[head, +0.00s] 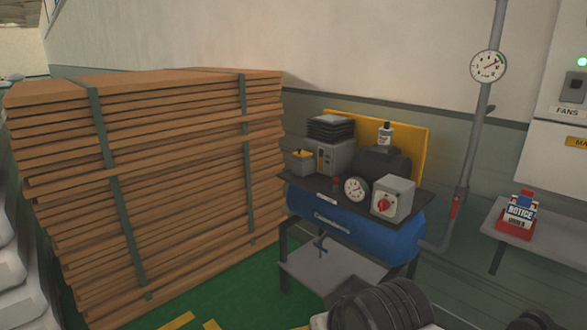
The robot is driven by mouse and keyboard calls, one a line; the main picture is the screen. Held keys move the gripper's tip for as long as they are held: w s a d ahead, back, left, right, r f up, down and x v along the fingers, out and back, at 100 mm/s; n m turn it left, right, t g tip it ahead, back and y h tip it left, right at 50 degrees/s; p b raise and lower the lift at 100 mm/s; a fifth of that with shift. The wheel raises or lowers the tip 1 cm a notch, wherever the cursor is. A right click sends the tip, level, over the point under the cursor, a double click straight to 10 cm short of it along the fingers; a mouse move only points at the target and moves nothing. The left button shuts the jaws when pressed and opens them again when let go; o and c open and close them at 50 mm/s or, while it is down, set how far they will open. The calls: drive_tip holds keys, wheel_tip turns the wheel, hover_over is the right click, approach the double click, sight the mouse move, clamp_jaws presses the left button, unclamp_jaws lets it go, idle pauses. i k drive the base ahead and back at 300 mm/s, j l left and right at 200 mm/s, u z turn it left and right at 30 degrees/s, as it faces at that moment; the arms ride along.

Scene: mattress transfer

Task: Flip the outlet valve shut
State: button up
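A blue compressor tank (345,226) stands under a dark top on a stand. A grey pipe leaves its right end and runs up the wall. A red lever handle (455,206) sits on this pipe just right of the tank and looks like the outlet valve; it lies roughly in line with the pipe. Dark ribbed parts of my arm show at the bottom edge, below and left of the red lever. My gripper's fingertips do not show.
A grey box with a red knob (384,204) and a gauge (356,189) sit on the compressor. A wall gauge (489,66) is higher up the pipe. A shelf (497,229) with a red notice item (520,213) is at right. Strapped boards (170,185) fill the left.

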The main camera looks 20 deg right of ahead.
sight(455, 204)
drive_tip(key=i+l+z, duration=0.1)
drive_tip(key=z, duration=0.35)
drive_tip(key=i+z, duration=0.2)
drive_tip(key=z, duration=0.2)
drive_tip(key=i+z, duration=0.2)
drive_tip(key=z, duration=0.25)
drive_tip(key=i+z, duration=0.15)
drive_tip(key=z, duration=0.25)
